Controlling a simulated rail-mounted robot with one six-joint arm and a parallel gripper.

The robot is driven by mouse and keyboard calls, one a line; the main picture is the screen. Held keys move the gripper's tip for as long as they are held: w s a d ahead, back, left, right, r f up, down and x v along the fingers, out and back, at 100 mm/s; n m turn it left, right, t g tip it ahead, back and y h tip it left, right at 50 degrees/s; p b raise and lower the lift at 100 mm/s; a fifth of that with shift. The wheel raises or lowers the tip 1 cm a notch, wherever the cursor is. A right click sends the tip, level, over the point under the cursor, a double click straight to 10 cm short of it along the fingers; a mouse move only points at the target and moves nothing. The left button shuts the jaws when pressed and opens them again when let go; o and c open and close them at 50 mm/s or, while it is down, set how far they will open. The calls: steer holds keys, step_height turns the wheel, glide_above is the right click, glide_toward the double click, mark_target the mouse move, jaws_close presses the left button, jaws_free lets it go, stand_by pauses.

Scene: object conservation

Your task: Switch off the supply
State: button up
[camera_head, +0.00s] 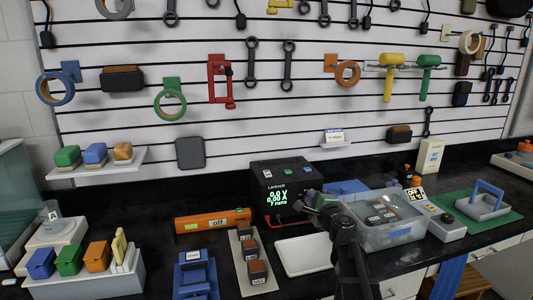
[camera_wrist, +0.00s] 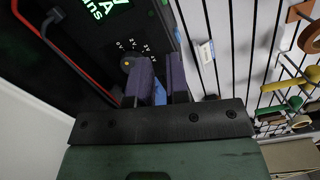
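The supply (camera_head: 265,180) is a black box at the back of the bench in the head view. Its green display (camera_head: 277,198) reads 0.0 V, 0.00 A and 7 runs. Small coloured buttons sit above the display. In the head view my gripper (camera_head: 312,198) is at the supply's lower right front, and the arm hides that corner.
Red and black leads (camera_wrist: 60,50) run from the panel. A white tray (camera_head: 303,268) lies in front of the supply, and a clear bin (camera_head: 395,237) stands right. An orange tube marked off (camera_head: 213,221) lies left.

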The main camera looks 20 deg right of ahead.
steer(key=w+a+r+n+y+p, duration=0.1)
steer(key=w+a+r+n+p, duration=0.1)
steer(key=w+r+p, duration=0.1)
steer(key=w+a+r+n+g+y+p, duration=0.1)
steer(key=w+a+r+n+p, duration=0.1)
steer(key=r+p, duration=0.3)
steer(key=w+a+r+n+y+p, duration=0.1)
steer(key=w+a+r+p, duration=0.1)
steer(key=r, duration=0.4)
steer(key=shift+w+a+n+g+p, duration=0.15)
steer(key=shift+w+n+g+p, duration=0.25)
steer(key=shift+w+p, duration=0.65)
jaws_close()
steer(key=w+a+r+n+g+y+p, duration=0.2)
steer(key=w+a+r+n+g+p, duration=0.6)
steer(key=n+p, duration=0.75)
steer(key=n+g+h+p, duration=0.4)
steer(key=n+g+h, duration=0.25)
steer(key=n, duration=1.05)
glide_above(266, 171)
steer(key=s, duration=0.2)
steer(key=shift+y, duration=0.25)
step_height(266, 171, down, 4)
steer(key=shift+s, duration=0.1)
steer(key=f+b, duration=0.4)
steer(key=w+f+b, duration=0.1)
steer(key=f+b, duration=0.9)
steer(key=shift+w, duration=0.35)
